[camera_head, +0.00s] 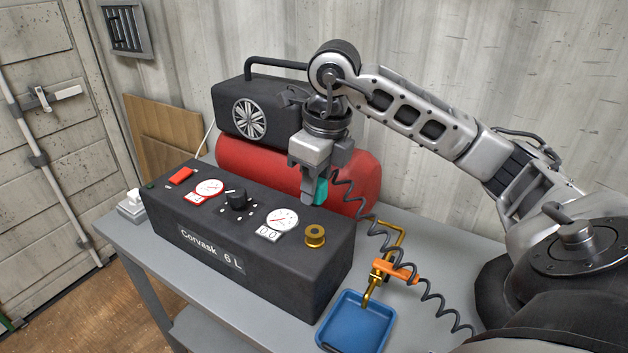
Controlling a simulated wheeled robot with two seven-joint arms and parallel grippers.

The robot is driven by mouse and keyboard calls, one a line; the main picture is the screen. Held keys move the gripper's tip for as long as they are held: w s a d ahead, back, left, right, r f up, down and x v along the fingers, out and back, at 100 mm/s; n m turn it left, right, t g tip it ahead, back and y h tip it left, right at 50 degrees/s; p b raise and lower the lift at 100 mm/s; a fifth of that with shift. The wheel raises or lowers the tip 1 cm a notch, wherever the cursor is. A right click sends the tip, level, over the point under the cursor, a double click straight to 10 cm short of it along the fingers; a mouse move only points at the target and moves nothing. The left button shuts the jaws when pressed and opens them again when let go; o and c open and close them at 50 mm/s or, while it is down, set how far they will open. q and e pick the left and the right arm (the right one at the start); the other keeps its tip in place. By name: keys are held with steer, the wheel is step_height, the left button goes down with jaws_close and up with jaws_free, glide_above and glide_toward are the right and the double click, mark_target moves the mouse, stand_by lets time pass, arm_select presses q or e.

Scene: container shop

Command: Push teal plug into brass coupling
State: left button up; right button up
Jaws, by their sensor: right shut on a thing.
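The teal plug (321,191) shows between the fingers of my right gripper (312,190), with a dark coiled hose running from it down to the right. The right gripper is shut on the plug, above the back of the black control box, and partly hides it. The brass coupling (315,236) sits on the top right end of the black box (240,240), its round opening facing up. In the picture, the plug is above and apart from the coupling. My left gripper is not in view.
A red tank (260,168) with a black motor housing stands behind the box. A blue tray (356,322) lies at the front right, beside a brass pipe with an orange handle (397,271). The coiled hose (380,245) crosses the grey bench (425,240).

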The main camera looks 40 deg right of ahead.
steer(key=shift+f+b, duration=0.9)
steer(key=shift+f, duration=0.4)
step_height(320, 180, down, 3)
steer(key=shift+f+b, duration=0.1)
steer(key=shift+b, duration=1.15)
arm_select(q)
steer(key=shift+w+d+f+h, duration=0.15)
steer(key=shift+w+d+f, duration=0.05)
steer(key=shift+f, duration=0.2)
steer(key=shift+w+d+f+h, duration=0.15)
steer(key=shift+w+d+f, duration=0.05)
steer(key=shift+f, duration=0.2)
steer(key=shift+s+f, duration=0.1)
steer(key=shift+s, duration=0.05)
arm_select(e)
steer(key=shift+w, duration=0.1)
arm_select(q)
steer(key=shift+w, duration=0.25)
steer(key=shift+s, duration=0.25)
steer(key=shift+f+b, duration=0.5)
arm_select(e)
steer(key=shift+f, duration=0.55)
steer(key=o, duration=1)
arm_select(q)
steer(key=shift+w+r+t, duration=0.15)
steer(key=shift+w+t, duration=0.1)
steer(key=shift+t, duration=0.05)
